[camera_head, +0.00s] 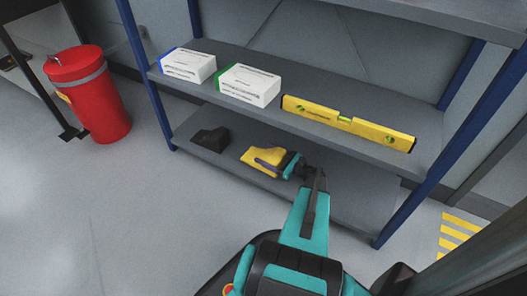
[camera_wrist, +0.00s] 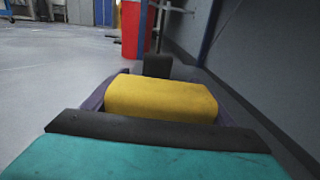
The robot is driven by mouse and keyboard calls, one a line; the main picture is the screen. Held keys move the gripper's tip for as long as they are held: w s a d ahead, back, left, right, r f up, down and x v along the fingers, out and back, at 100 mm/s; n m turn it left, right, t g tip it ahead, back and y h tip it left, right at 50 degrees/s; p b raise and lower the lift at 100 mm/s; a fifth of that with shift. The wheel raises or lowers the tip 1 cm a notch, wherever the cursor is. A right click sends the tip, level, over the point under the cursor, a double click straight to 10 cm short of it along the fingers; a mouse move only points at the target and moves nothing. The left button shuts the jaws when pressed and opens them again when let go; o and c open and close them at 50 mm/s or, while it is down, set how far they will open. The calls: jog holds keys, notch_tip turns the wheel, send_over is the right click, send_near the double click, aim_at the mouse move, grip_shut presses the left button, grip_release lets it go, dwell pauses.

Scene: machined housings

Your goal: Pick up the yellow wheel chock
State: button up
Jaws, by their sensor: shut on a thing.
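The yellow wheel chock (camera_head: 262,156) is at the lower shelf of the rack in the head view. My gripper (camera_head: 272,160) reaches in from the right and is shut on it. In the wrist view the yellow chock (camera_wrist: 162,99) fills the middle, between the fingers of my gripper (camera_wrist: 160,100). I cannot tell whether the chock touches the shelf. A black wheel chock (camera_head: 211,139) sits to the left on the same shelf, and it also shows beyond the yellow one in the wrist view (camera_wrist: 158,66).
The shelf above holds two white boxes (camera_head: 188,65) (camera_head: 248,85) and a yellow spirit level (camera_head: 347,124), close over my arm. Blue posts (camera_head: 408,210) bound the rack. A red bin (camera_head: 92,95) stands at the left. The floor in front is clear.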

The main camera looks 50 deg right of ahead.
jog(key=s+p, duration=0.1)
jog(key=s, duration=0.3)
jog(key=s+r+p, duration=0.1)
jog(key=s, duration=0.3)
jog(key=s+p, duration=0.1)
jog(key=s, duration=0.4)
jog(key=shift+a+r, duration=0.1)
jog(key=shift+r, duration=0.1)
jog(key=shift+w, duration=0.1)
